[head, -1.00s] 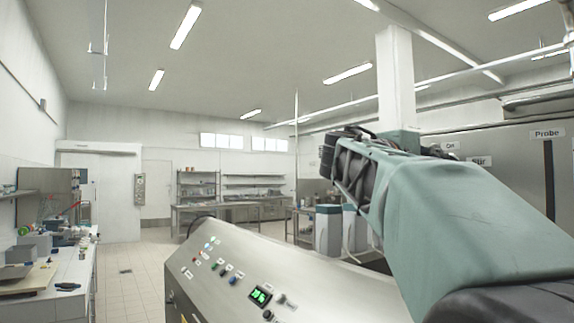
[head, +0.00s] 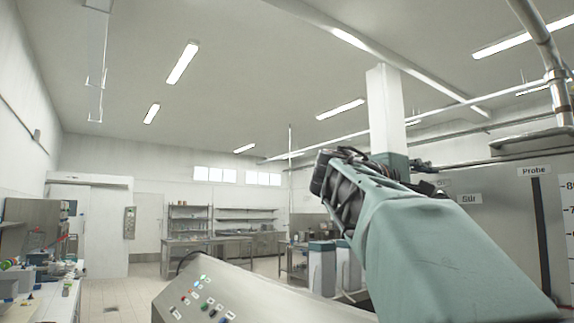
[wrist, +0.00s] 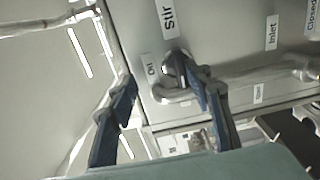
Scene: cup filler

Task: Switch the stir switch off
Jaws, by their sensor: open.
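In the wrist view, the Stir label (wrist: 168,15) is on a grey metal panel, with a smaller label (wrist: 150,68) below it that is hard to read. Beside the small label is a rounded metal switch (wrist: 170,96), partly hidden by a finger. My gripper (wrist: 163,80) is open, with two blue fingers pointing at the panel. The right finger overlaps the switch in the picture; I cannot tell whether it touches. In the head view, the Stir label (head: 469,198) shows on the grey machine, and my arm hides the switch.
An Inlet label (wrist: 272,32) and metal pipes (wrist: 262,72) are to the right in the wrist view. In the head view, a sloped control console (head: 235,290) with coloured buttons stands in front. A Probe label (head: 534,171) is at the right. Open tiled floor lies at the left.

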